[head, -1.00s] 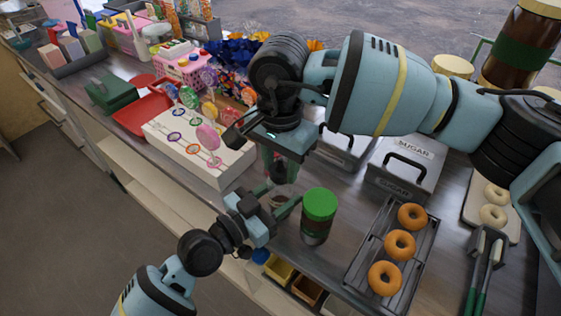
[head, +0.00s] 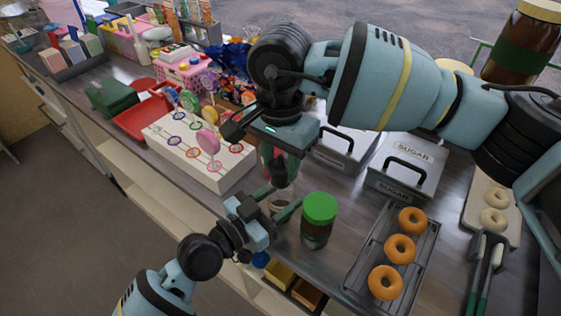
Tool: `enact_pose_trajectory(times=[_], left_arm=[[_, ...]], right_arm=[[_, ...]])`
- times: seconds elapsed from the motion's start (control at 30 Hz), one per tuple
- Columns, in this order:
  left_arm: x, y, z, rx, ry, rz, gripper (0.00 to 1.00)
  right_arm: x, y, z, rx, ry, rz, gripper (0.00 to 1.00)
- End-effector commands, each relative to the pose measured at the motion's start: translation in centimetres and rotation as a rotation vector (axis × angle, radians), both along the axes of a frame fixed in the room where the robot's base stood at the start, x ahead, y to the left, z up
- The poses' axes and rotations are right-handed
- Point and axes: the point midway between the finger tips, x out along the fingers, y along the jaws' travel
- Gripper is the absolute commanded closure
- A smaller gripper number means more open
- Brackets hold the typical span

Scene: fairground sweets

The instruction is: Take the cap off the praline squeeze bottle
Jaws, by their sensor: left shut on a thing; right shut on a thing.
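The praline squeeze bottle (head: 279,207) is mostly hidden between the fingers of my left gripper (head: 281,203), at the counter's front edge. Only a small pale and brown part of it shows. My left gripper is shut on it from the front left. My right gripper (head: 281,168) points down directly above, with its green fingers shut on a small dark reddish piece (head: 282,176), which looks like the cap. I cannot tell whether this piece still touches the bottle.
A green-lidded jar (head: 318,218) stands close to the right of my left gripper. A rack of doughnuts (head: 381,232) and sugar bins (head: 398,180) lie further right. A white lollipop stand (head: 228,172) is close on the left.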

Motion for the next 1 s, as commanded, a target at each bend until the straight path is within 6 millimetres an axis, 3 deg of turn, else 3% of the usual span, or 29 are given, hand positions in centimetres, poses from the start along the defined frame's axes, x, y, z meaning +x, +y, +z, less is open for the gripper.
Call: enact_pose_trajectory(times=[0.47,0.8,1.0], left_arm=[[0.0,0.0,0.0,0.001,0.001,0.000,0.94],[0.0,0.0,0.0,0.001,0.001,0.000,0.94],[0.0,0.0,0.0,0.001,0.001,0.000,0.94]], right_arm=[[0.0,0.0,0.5,0.000,-0.001,0.000,0.90],[0.0,0.0,3.9,0.001,-0.002,0.000,0.90],[0.0,0.0,4.3,0.000,0.000,0.001,0.90]])
